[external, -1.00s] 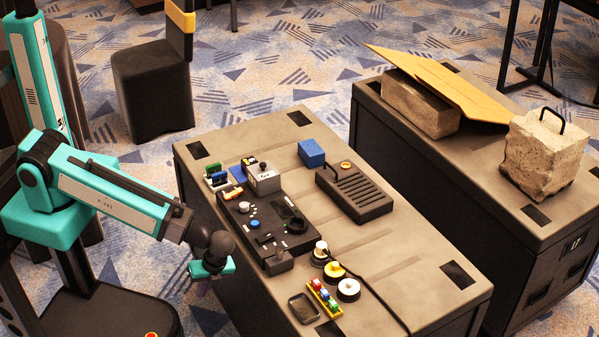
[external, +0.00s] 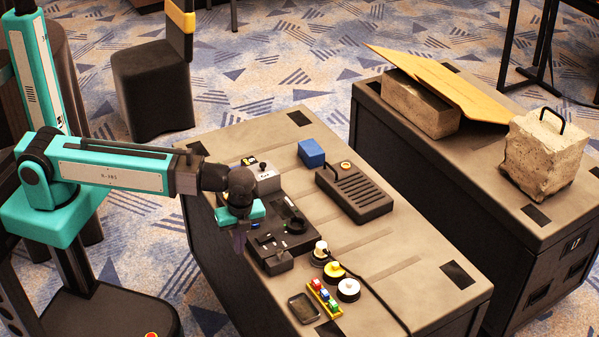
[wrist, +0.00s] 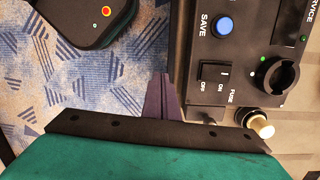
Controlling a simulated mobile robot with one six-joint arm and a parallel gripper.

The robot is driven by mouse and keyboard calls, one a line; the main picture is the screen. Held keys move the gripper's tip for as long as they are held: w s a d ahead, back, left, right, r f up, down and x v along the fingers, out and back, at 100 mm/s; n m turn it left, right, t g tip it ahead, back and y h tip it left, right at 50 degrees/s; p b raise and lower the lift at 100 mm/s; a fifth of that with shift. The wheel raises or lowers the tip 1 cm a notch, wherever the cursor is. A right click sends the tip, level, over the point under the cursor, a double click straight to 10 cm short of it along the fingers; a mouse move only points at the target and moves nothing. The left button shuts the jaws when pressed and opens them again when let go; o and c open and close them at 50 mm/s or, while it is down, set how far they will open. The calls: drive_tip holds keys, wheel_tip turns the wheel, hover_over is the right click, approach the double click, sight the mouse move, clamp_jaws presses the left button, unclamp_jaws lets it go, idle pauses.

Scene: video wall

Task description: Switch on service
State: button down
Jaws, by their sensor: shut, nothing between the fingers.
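A black control panel (external: 300,240) lies on the near case; its left part is hidden behind my arm. The word SERVICE (wrist: 308,12) is partly cut off at the wrist view's upper right edge. Which control it names, I cannot tell. A black rotary knob (wrist: 281,77) with a green light beside it sits below that word. A black ON/OFF rocker (wrist: 213,84) and a blue SAVE button (wrist: 223,25) lie nearer my fingers. My gripper (wrist: 158,80) is shut and empty, left of the rocker. In the external view my gripper (external: 239,240) points down at the panel's left edge.
A grey box (external: 265,178), a blue block (external: 312,153) and a black slatted unit (external: 355,192) stand behind. Carpet shows left of the panel.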

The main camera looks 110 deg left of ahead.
sight(270, 235)
drive_tip(key=w+a+r+t, duration=0.1)
drive_tip(key=w+a+r, duration=0.1)
drive_tip(key=r, duration=0.5)
drive_tip(key=w+a+r+n+t, duration=0.1)
drive_tip(key=w+a+r, duration=0.1)
drive_tip(key=a+r, duration=0.2)
wheel_tip(270, 235, up, 4)
drive_tip(key=shift+a+f+y+p, duration=0.2)
drive_tip(key=shift+a+y+p, duration=0.1)
drive_tip(key=shift+a+p, duration=0.1)
drive_tip(key=shift+f, duration=0.1)
drive_tip(key=shift+w+a+f+p, duration=0.25)
drive_tip(key=shift+f+p, duration=0.35)
drive_tip(key=shift+f, duration=1.7)
drive_tip(key=shift+w+a+f+p, duration=0.3)
drive_tip(key=shift+f+p, duration=0.35)
drive_tip(key=shift+f, duration=1.6)
drive_tip(key=shift+w+a+f+p, duration=0.25)
drive_tip(key=shift+f+p, duration=0.35)
drive_tip(key=shift+f, duration=1.7)
drive_tip(key=shift+w, duration=0.1)
